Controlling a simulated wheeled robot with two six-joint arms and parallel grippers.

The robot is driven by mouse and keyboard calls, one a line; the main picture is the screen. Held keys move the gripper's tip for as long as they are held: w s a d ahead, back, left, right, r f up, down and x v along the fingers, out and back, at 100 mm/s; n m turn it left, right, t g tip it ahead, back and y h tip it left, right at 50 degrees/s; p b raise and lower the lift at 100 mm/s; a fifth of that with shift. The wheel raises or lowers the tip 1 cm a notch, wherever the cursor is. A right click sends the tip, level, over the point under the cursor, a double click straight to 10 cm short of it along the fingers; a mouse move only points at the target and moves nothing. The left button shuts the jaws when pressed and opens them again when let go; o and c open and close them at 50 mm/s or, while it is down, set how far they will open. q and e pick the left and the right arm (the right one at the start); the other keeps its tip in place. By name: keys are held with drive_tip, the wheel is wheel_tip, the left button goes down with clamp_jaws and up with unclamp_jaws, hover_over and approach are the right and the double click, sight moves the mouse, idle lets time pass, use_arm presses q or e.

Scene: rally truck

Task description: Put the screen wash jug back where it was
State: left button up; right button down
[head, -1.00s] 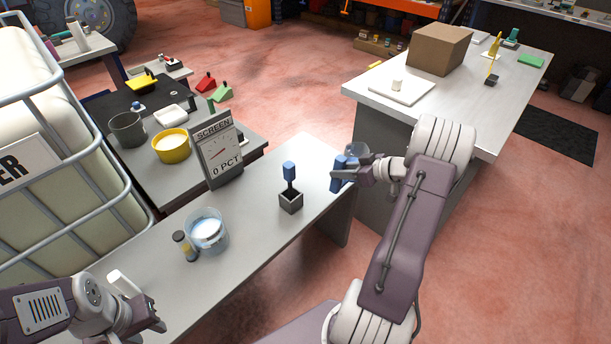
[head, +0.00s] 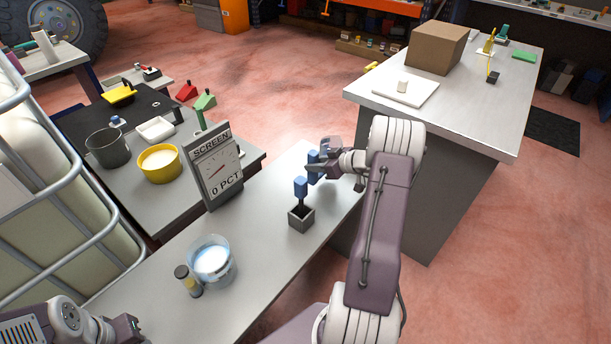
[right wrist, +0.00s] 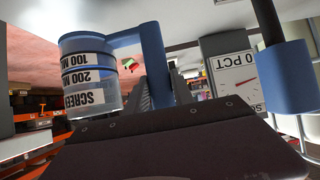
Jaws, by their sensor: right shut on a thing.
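The screen wash jug (right wrist: 92,75) is a clear measuring cup with 100 and 200 ML marks and a blue handle. In the right wrist view it appears upside down. My right gripper (head: 320,167) is shut on the jug's blue handle (head: 313,168), above the far end of the grey bench (head: 255,255). In the head view the clear cup is mostly hidden by the gripper. My left gripper (head: 130,328) is at the bottom left, partly cut off, and its jaws are unclear.
A blue-handled tool (head: 301,188) stands in a small grey holder (head: 302,218) close to the right gripper. The SCREEN gauge (head: 216,168) reads 0 PCT. The bench is clear around the holder.

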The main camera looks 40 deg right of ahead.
drive_tip(key=w+f, duration=0.1)
drive_tip(key=f, duration=0.1)
drive_tip(key=w+a+f, duration=0.1)
drive_tip(key=f, duration=0.1)
drive_tip(key=w+f, duration=0.1)
drive_tip(key=f, duration=0.1)
drive_tip(key=shift+w+a+f, duration=0.25)
drive_tip(key=shift+w+a, duration=0.1)
drive_tip(key=shift+w, duration=0.05)
drive_tip(key=shift+b, duration=0.4)
drive_tip(key=c, duration=1.1)
unclamp_jaws()
drive_tip(key=shift+s+a, duration=0.1)
